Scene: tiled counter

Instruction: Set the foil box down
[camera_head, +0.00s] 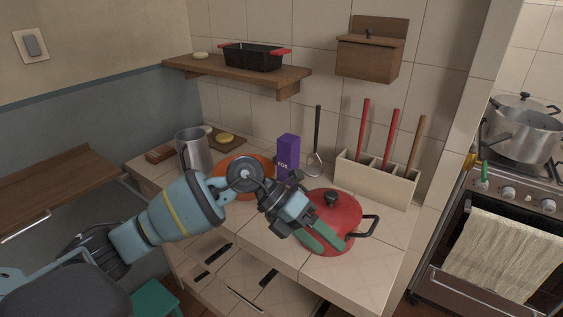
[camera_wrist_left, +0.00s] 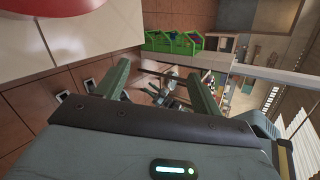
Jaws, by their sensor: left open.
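The purple foil box (camera_head: 288,150) stands upright at the back of the tiled counter (camera_head: 272,246), near the wall. My left wrist and gripper hide its lower end, so I cannot see its base. My left gripper (camera_head: 328,242) is open and empty, in front of and apart from the box. Its green fingers point down to the right over the red lidded pot (camera_head: 343,213); I cannot tell whether they touch it. In the left wrist view the fingers (camera_wrist_left: 163,80) are spread with nothing between them. My right gripper is not in view.
An orange dish (camera_head: 262,161) and a metal pitcher (camera_head: 193,152) stand left of the box. A utensil holder (camera_head: 372,181) stands behind the pot. The wooden shelf (camera_head: 215,73) overhangs the left back. The front counter tiles are clear.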

